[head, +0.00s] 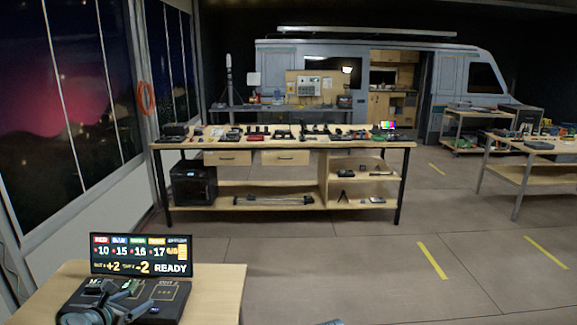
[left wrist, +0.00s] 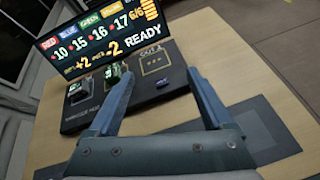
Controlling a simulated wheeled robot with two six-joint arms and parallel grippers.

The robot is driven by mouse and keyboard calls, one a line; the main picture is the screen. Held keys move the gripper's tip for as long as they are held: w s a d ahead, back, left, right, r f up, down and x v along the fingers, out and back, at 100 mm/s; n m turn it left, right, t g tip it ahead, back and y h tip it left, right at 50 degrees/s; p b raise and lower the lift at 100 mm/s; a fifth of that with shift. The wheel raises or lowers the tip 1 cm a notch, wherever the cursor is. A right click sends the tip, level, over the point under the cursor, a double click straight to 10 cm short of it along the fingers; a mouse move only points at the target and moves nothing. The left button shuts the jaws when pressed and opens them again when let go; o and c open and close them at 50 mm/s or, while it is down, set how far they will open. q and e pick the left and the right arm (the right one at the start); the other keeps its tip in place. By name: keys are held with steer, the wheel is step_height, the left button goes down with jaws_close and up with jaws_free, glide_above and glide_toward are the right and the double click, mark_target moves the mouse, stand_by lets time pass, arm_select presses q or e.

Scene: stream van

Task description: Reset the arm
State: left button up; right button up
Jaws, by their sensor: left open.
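My left gripper (left wrist: 158,95) is open in the left wrist view, its two blue-grey fingers spread apart with nothing held between them. It points toward a dark panel (left wrist: 178,78) on a wooden table (left wrist: 273,108). In the head view my left gripper (head: 128,300) shows at the lower left, over the same panel (head: 172,293). A small dark blue object (left wrist: 163,84) lies on the panel, between the fingers in the picture but beyond them. My right gripper is not clearly in view.
A display (head: 141,255) reading READY stands at the panel's back edge. A long workbench (head: 290,143) with several devices stands farther back, with a van (head: 280,60) behind it. Another bench (head: 525,170) is at right. The floor (head: 330,260) between is open, with yellow stripes.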

arm_select(q)
steer(key=d+f+m+g+h, duration=0.1)
steer(key=d+f+m+g, duration=0.1)
steer(key=d+m, duration=0.5)
steer(key=s+d+f+m+g, duration=0.1)
steer(key=d+f+m+g, duration=0.2)
steer(key=d+m, duration=0.5)
steer(key=s+d+f+m+g+h, duration=0.1)
steer(key=d+f+m+g, duration=0.2)
steer(key=d+m, duration=0.4)
steer(key=shift+d+f+h, duration=0.15)
steer(key=shift+d+f, duration=0.3)
steer(key=shift+d, duration=0.25)
steer(key=shift+d+f+h, duration=0.15)
steer(key=shift+d+f, duration=0.3)
steer(key=shift+d, duration=0.25)
steer(key=s+d+f+m+g+y+b, duration=0.2)
steer(key=s+d+f+m+b, duration=0.35)
steer(key=d+m, duration=0.3)
steer(key=s+d+f+m+g+y+b, duration=0.25)
steer(key=s+d+f+m+b, duration=0.35)
steer(key=d, duration=0.3)
step_height(320, 180, up, 13)
steer(key=p, duration=1.4)
steer(key=shift+f+m+h, duration=0.2)
steer(key=shift+m+h, duration=0.15)
steer(key=shift+a, duration=0.1)
